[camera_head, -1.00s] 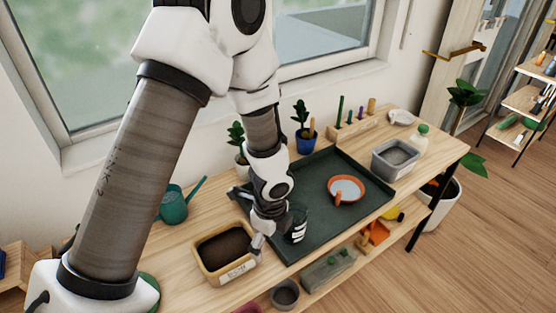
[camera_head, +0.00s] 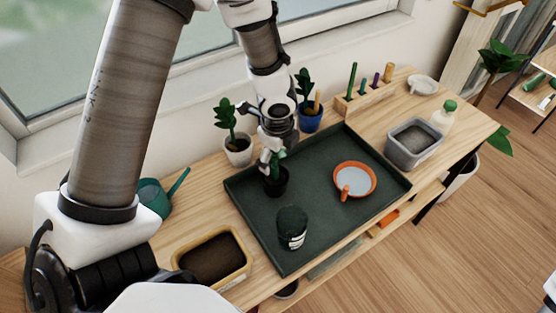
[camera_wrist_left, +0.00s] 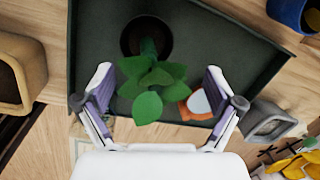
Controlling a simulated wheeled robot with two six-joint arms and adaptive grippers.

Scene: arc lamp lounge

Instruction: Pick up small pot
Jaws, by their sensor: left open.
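The small pot (camera_head: 278,187) is dark and stands upright on the dark green tray (camera_head: 330,222), near its back left part, with a leafy green plant in it. In the left wrist view the pot (camera_wrist_left: 129,38) shows beyond the plant's green leaves (camera_wrist_left: 150,84). My left gripper (camera_head: 272,160) is just above the pot, pointing down. In the wrist view its two fingers (camera_wrist_left: 157,76) are spread wide on either side of the leaves, with gaps on both sides.
On the tray are a dark green can (camera_head: 292,226) and an orange dish (camera_head: 353,181). Potted plants in white (camera_head: 238,152) and blue (camera_head: 310,119) stand behind. A soil-filled container (camera_head: 212,258) is at front left, a grey bin (camera_head: 413,145) at right. The tray's front right is clear.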

